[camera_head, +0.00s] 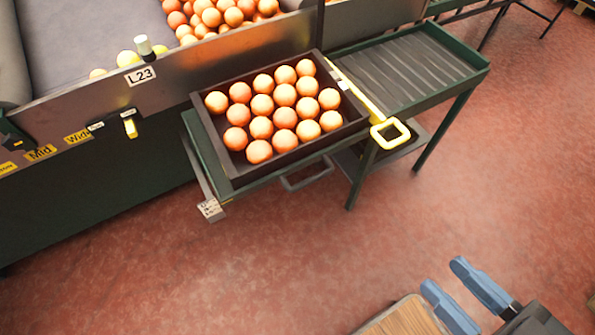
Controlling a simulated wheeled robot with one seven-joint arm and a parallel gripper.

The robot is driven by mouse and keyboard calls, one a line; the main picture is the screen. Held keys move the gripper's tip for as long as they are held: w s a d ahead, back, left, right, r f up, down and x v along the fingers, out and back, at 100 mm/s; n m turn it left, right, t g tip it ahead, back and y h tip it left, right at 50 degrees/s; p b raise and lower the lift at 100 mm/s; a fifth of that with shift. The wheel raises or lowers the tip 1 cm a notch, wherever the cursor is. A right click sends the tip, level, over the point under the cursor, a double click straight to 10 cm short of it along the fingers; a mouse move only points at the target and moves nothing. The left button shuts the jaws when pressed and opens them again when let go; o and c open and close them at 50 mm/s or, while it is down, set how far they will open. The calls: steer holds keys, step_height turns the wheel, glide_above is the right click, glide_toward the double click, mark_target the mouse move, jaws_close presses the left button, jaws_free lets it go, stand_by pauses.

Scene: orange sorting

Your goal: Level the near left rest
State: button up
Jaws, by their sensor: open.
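The near left rest seems to be the dark green stand (190,126) under a dark crate (225,172) of oranges, below the label L23. A grey lever (197,172) with a small marked end plate (210,209) runs along the stand's left side. A dark loop handle (308,178) hangs at its front. I cannot tell for sure whether the stand is tilted or level. The crate covers most of its top. My gripper (444,275), with two blue fingers, is at the lower right. It is open and empty, over the floor, well apart from the stand.
A green roller table (408,70) stands to the right, with a yellow loop handle (390,132) at its near left corner. A sorting bin (90,50) with oranges is behind. A wooden-topped thing (405,318) is at the bottom edge. The red floor (270,270) in front is clear.

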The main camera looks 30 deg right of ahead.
steer(key=m+t+b, duration=0.2)
steer(key=m+b, duration=1.2)
steer(key=b, duration=0.3)
glide_toward(312, 179)
steer(key=shift+w+f+m+b, duration=0.3)
steer(key=shift+w+m+b, duration=0.25)
steer(key=shift+w, duration=1.15)
steer(key=shift+w+f+m+b, duration=0.35)
steer(key=shift+w+m, duration=0.45)
steer(key=shift+w, duration=0.9)
steer(key=shift+w+f+m+b, duration=0.25)
steer(key=shift+w+m+b, duration=0.35)
steer(key=shift+w, duration=1.05)
steer(key=shift+c, duration=0.5)
jaws_close()
